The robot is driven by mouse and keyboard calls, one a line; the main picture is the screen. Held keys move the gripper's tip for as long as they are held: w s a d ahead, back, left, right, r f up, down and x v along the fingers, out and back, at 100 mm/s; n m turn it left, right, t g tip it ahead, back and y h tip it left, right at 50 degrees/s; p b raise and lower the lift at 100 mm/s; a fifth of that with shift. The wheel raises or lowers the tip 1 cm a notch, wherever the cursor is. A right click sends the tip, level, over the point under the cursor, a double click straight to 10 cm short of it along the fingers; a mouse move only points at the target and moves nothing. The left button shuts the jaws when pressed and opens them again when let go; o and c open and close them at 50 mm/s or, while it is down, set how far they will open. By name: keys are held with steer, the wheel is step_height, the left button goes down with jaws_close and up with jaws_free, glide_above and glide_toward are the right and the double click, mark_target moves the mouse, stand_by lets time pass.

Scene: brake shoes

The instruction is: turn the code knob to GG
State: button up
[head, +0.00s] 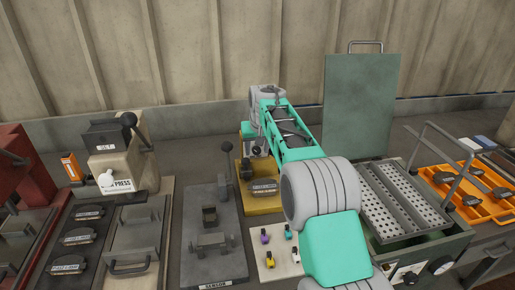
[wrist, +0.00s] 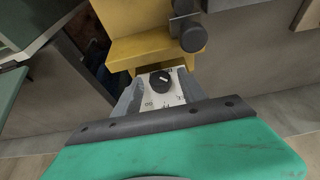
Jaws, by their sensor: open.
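The code knob (wrist: 160,80) is a small black round knob with a light pointer mark, on a white dial plate (wrist: 158,98) with dark letters around it. The letters are too small and partly hidden to read surely. The plate is at the foot of a yellow machine (wrist: 148,48), which also shows in the head view (head: 263,197). My gripper (wrist: 160,76) is open, with one grey finger on each side of the knob. I cannot tell whether the fingers touch it. In the head view my arm hides the knob and fingertips.
A black round-ended lever (wrist: 192,36) projects from the yellow machine close above the knob. A board with small coloured parts (head: 277,252) lies in front, a grey sensor fixture (head: 215,255) to the left, a green machine with perforated trays (head: 422,240) to the right.

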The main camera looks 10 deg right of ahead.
steer(key=shift+c, duration=0.2)
jaws_close()
